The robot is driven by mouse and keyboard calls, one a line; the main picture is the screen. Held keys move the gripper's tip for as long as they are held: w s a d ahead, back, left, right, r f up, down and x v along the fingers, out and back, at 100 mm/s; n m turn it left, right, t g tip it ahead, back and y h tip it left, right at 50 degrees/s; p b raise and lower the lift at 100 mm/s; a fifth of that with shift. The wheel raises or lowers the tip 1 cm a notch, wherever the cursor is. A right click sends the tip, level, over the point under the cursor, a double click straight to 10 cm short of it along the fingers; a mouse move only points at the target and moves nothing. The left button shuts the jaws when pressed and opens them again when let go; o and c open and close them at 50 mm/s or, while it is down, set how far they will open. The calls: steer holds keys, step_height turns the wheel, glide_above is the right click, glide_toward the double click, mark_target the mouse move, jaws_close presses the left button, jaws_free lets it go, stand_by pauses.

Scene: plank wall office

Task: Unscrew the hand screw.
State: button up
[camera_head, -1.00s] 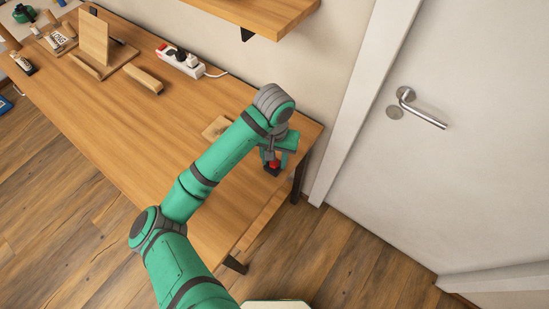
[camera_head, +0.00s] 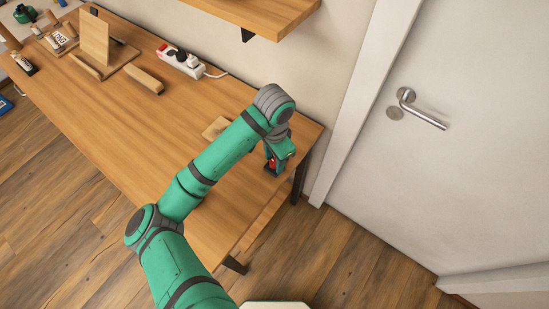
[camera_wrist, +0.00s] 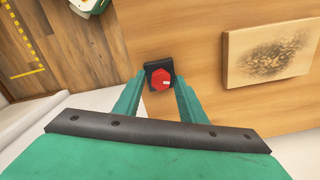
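The hand screw (camera_wrist: 161,80) is a red knob with a small white mark, on a black square base (camera_wrist: 150,67). It sits near the end of the wooden table. In the wrist view, my gripper (camera_wrist: 160,84) is open with its green fingers on either side of the knob. I cannot tell whether either finger touches it. In the head view, my gripper (camera_head: 276,163) points down at the table's right end, and only a little of the red knob (camera_head: 271,161) shows beside it.
A stained wooden board (camera_wrist: 268,53) lies beside the screw; it also shows in the head view (camera_head: 214,127). A power strip (camera_head: 182,61), a wooden block (camera_head: 144,79) and a wooden stand (camera_head: 95,42) are farther left. The white door (camera_head: 470,130) is to the right.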

steer(key=m, duration=0.3)
steer(key=shift+a+m, duration=0.2)
steer(key=shift+m, duration=0.1)
steer(key=m, duration=0.8)
steer(key=shift+w, duration=0.25)
steer(key=shift+d+m, duration=0.15)
steer(key=shift+m, duration=1.05)
steer(key=shift+s, duration=0.1)
jaws_close()
steer(key=n, duration=0.3)
steer(key=shift+s+n, duration=0.15)
steer(key=shift+n, duration=0.85)
